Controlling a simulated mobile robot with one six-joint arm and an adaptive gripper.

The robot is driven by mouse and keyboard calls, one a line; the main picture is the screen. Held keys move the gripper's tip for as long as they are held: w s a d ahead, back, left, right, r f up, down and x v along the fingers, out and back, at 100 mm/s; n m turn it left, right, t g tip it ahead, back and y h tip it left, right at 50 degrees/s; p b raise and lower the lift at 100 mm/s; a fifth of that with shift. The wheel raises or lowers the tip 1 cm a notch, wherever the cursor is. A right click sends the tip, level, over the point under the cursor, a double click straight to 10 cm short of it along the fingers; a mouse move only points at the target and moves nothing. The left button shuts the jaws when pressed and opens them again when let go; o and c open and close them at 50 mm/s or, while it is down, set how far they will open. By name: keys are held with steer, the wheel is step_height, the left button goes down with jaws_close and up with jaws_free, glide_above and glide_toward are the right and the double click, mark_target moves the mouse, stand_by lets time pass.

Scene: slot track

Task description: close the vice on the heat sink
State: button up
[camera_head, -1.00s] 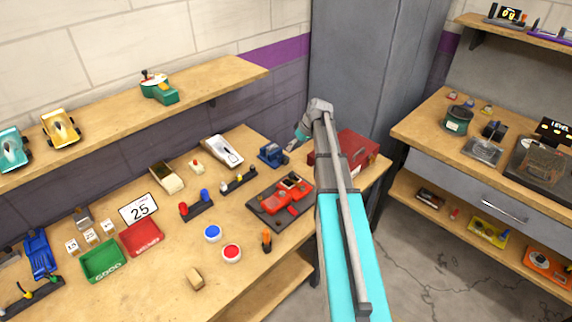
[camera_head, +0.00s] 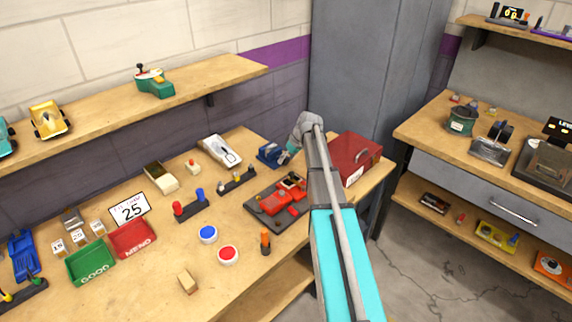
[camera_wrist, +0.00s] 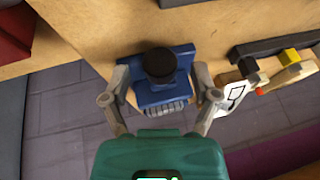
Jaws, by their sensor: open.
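The blue vice (camera_head: 270,155) stands at the back edge of the workbench, left of the red toolbox. In the wrist view the vice (camera_wrist: 180,92) has a dark round knob (camera_wrist: 160,63) on top. A pale grey finned piece, which looks like the heat sink (camera_wrist: 166,107), sits at its lower side; I cannot tell how the jaws meet it. My gripper (camera_head: 292,148) is beside the vice in the head view. In the wrist view my gripper (camera_wrist: 161,82) is open, with one finger on each side of the vice. Whether the fingers touch it is unclear.
The red toolbox (camera_head: 356,158) stands close to the right of my arm. A white-topped device (camera_head: 220,150) lies left of the vice, and a red part on a dark fixture (camera_head: 282,200) is in front. The wall is close behind the vice.

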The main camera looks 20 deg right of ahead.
steer(key=shift+w+a+f, duration=0.1)
steer(key=shift+a+f, duration=0.05)
steer(key=shift+f, duration=0.25)
jaws_close()
stand_by(0.4)
